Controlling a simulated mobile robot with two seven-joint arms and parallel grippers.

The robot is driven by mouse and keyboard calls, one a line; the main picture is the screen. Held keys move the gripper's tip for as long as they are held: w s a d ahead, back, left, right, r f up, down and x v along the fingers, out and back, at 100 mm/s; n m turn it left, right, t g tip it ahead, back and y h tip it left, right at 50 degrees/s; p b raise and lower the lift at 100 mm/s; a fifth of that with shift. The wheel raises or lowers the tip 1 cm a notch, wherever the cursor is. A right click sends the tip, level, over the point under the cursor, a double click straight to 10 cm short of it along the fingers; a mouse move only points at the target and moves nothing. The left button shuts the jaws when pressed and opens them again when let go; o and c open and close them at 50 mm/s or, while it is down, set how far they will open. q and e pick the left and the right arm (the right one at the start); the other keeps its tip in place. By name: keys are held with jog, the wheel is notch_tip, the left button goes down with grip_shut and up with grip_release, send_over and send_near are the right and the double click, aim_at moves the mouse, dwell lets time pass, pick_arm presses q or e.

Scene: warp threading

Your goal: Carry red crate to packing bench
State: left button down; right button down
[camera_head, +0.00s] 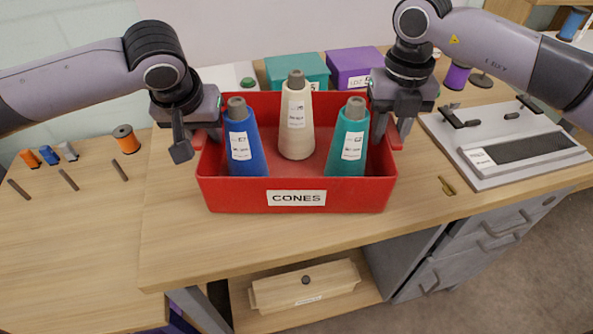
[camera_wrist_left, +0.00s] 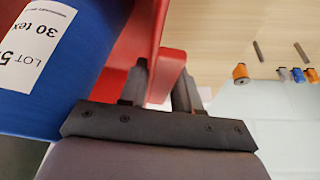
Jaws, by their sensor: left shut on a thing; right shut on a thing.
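The red crate (camera_head: 350,198) with a "CONES" label is at the middle of the head view, level, over the wooden bench (camera_head: 210,245). I cannot tell whether its base touches the bench top. It holds a blue cone (camera_head: 243,150), a cream cone (camera_head: 296,120) and a teal cone (camera_head: 347,145), all upright. My left gripper (camera_head: 200,142) is shut on the crate's left handle; the left wrist view shows the red handle (camera_wrist_left: 172,62) between the fingers. My right gripper (camera_head: 392,140) is shut on the right handle, partly hidden by its fingers.
A teal box (camera_head: 297,68) and a purple box (camera_head: 352,66) stand behind the crate. A grey board (camera_head: 510,150) lies to the right, close to my right gripper. Small spools (camera_head: 126,138) and dark rods are at the left. Drawers (camera_head: 460,250) sit below the bench.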

pick_arm(q)
jog(key=shift+f+b, duration=0.3)
jog(key=shift+f, duration=0.1)
pick_arm(e)
jog(key=shift+f, duration=0.4)
pick_arm(q)
jog(key=c, duration=1.1)
grip_release()
jog(key=shift+a+f, duration=0.1)
jog(key=shift+f, duration=0.05)
jog(key=shift+c, duration=0.2)
pick_arm(e)
jog(key=c, duration=1.1)
grip_release()
jog(key=shift+f, duration=0.1)
jog(key=shift+c, duration=0.2)
pick_arm(q)
jog(key=o, duration=0.4)
jog(key=shift+c, duration=0.2)
pick_arm(e)
jog(key=o, duration=0.4)
jog(key=shift+c, duration=0.2)
pick_arm(q)
jog(key=v, duration=1.2)
pick_arm(e)
notch_tip(320, 180, up, 12)
pick_arm(q)
jog(key=shift+s, duration=0.15)
pick_arm(e)
jog(key=shift+s, duration=0.1)
